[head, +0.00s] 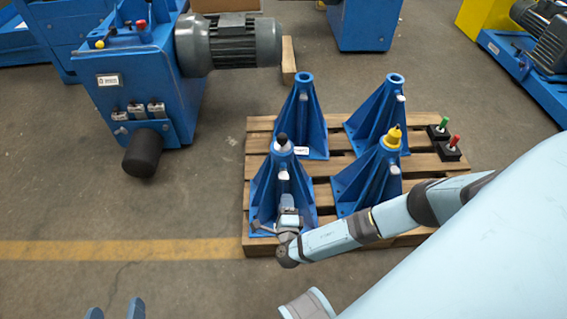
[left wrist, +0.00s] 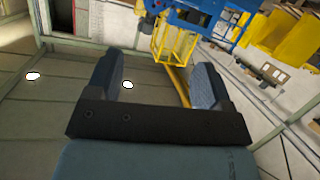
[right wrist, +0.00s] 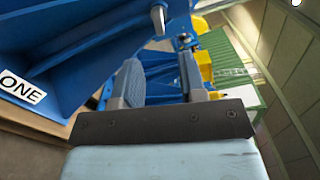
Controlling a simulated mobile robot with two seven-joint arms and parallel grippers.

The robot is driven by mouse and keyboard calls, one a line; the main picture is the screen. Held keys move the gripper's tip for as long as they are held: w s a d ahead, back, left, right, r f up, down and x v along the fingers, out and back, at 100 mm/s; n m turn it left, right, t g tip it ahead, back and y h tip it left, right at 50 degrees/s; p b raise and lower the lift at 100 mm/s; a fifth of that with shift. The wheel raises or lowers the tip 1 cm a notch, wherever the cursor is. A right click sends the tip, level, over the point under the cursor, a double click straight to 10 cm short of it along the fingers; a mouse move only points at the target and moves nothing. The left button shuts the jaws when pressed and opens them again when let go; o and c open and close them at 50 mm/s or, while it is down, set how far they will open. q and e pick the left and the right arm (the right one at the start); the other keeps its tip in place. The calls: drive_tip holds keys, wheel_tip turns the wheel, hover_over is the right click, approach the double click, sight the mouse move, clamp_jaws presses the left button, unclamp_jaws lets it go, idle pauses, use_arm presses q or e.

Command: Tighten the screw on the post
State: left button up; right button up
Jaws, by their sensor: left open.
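Blue flanged posts stand upright on a wooden pallet (head: 250,200). The front-left post (head: 262,190) has a black knob (head: 282,138) on top and a grey screw-like piece (head: 284,174) on its near face. My right gripper (head: 284,212) is low in front of this post. In the right wrist view its fingers (right wrist: 160,85) are apart with nothing seen between them. A silver round-ended piece (right wrist: 158,19), perhaps the screw, shows beyond the tips, beside blue metal labelled "ONE". My left gripper (head: 115,312) is open and empty at the lower left, far from the posts.
The front-right post (head: 370,180) carries a yellow cap (head: 393,137). Black blocks with a green pin (head: 439,130) and a red pin (head: 451,149) sit at the pallet's right. A blue machine with a grey motor (head: 230,42) stands at back left. The left floor is clear.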

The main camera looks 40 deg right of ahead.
sight(284, 178)
drive_tip(key=b+x, duration=0.2)
drive_tip(key=x, duration=0.7)
drive_tip(key=shift+w+d+f+b, duration=0.15)
drive_tip(key=shift+w+d+b, duration=0.1)
drive_tip(key=shift+w+b, duration=0.15)
use_arm(q)
wheel_tip(284, 178, up, 6)
drive_tip(key=w+d+t+h, duration=0.1)
drive_tip(key=d+t+h, duration=0.1)
drive_tip(key=t, duration=0.1)
drive_tip(key=shift+d, duration=0.35)
use_arm(e)
drive_tip(key=shift+w+d, duration=0.3)
drive_tip(key=shift+w, duration=0.15)
use_arm(q)
drive_tip(key=shift+r, duration=0.1)
use_arm(e)
clamp_jaws()
